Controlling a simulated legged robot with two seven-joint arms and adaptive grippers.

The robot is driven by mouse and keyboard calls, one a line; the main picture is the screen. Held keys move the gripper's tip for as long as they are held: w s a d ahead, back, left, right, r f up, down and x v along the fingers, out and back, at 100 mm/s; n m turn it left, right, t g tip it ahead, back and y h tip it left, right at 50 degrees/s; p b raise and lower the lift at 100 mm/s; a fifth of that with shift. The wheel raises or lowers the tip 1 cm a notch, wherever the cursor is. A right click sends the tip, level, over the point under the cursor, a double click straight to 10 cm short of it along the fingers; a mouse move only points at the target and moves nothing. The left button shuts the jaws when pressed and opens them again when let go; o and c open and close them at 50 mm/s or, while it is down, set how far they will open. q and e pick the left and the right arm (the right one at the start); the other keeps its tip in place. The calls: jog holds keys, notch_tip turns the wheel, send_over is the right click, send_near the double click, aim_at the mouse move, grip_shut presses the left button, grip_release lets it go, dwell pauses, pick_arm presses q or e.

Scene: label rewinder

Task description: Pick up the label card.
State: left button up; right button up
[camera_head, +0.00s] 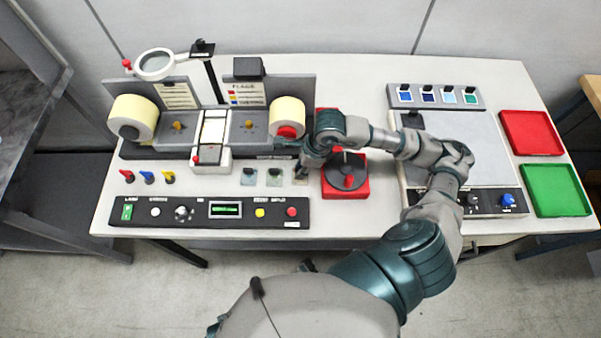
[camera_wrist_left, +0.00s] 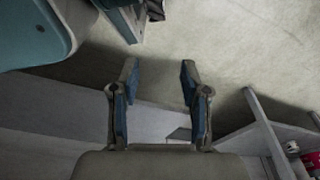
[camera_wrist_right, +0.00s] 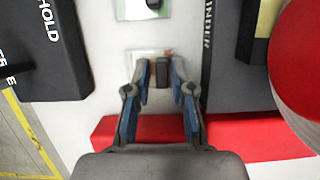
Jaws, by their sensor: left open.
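Three small cards lie in a row on the table in the head view: a grey-green one (camera_head: 249,177), a green one (camera_head: 274,178) and a pale one at the right. The pale card (camera_wrist_right: 142,62) has an upright dark tab (camera_wrist_right: 162,72) in the right wrist view. My right gripper (camera_wrist_right: 159,70) is open over this card, its fingertips on either side of the tab with small gaps. In the head view my right gripper (camera_head: 301,169) partly hides the card. My left gripper (camera_wrist_left: 159,72) is open and empty, away from the cards. Which card is the label card I cannot tell.
The rewinder with two label rolls (camera_head: 134,117) stands behind the cards. A red box with a dark dial (camera_head: 345,183) is close to the right. The control panel (camera_head: 210,211) lies in front. Red (camera_head: 531,132) and green (camera_head: 556,189) trays are at far right.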

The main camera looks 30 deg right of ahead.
pick_arm(q)
jog(key=shift+w, duration=0.15)
pick_arm(e)
jog(key=shift+f, duration=0.1)
grip_shut()
notch_tip(320, 180, up, 9)
jog(key=shift+r+p, duration=0.1)
jog(key=shift+p, duration=0.35)
pick_arm(q)
jog(key=shift+s+a+f, duration=0.1)
jog(key=shift+s+f, duration=0.7)
jog(key=shift+s, duration=0.1)
pick_arm(e)
jog(key=shift+r, duration=0.45)
grip_release()
grip_shut()
